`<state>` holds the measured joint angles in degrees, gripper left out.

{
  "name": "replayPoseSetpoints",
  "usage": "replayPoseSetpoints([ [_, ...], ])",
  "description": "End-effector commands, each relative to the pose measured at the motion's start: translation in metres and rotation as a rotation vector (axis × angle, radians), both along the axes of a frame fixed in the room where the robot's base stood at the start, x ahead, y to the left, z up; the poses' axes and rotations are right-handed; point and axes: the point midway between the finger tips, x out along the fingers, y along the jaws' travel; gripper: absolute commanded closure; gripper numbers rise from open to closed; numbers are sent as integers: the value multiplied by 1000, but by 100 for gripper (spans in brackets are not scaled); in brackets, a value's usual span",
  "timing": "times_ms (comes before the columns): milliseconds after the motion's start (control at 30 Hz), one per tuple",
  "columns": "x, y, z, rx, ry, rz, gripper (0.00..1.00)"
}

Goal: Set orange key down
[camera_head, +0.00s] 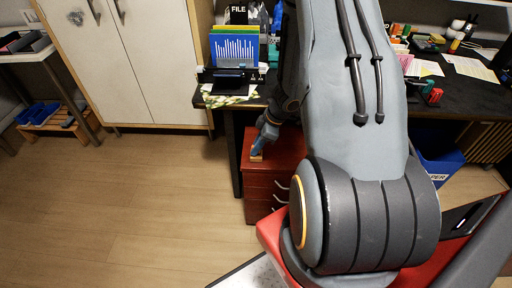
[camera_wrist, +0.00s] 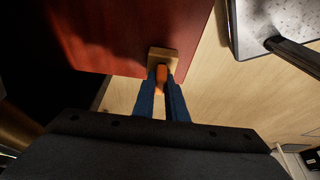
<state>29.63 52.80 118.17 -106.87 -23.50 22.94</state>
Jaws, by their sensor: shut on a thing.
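My gripper (camera_wrist: 161,97) has blue fingers shut on the orange key (camera_wrist: 161,75), whose orange part shows between the fingertips in the wrist view. A small tan block (camera_wrist: 163,55) is just beyond the fingertips, at the edge of the red cabinet top (camera_wrist: 120,30). I cannot tell whether the key touches the block. In the head view my gripper (camera_head: 259,146) is low over the front left part of the red drawer cabinet (camera_head: 285,150), with the tan block (camera_head: 256,157) beneath it. The key is too small to make out in the head view.
The dark desk (camera_head: 460,80) stands right above the cabinet, with a file holder (camera_head: 235,50) and papers on it. A blue paper bin (camera_head: 440,165) is to the right. White cupboards (camera_head: 130,60) stand at the back left. The wooden floor (camera_head: 120,210) at left is clear.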

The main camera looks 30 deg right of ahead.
Motion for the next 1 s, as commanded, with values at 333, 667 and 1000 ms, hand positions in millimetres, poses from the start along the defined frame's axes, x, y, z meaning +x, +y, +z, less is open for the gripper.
replayPoseSetpoints([
  [333, 0, 0, -3, 0, 0, 0, 87],
  [667, 0, 0, -2, 0, 0, 0, 70],
  [1000, -5, -10, 28, -2, -3, -2, 70],
])
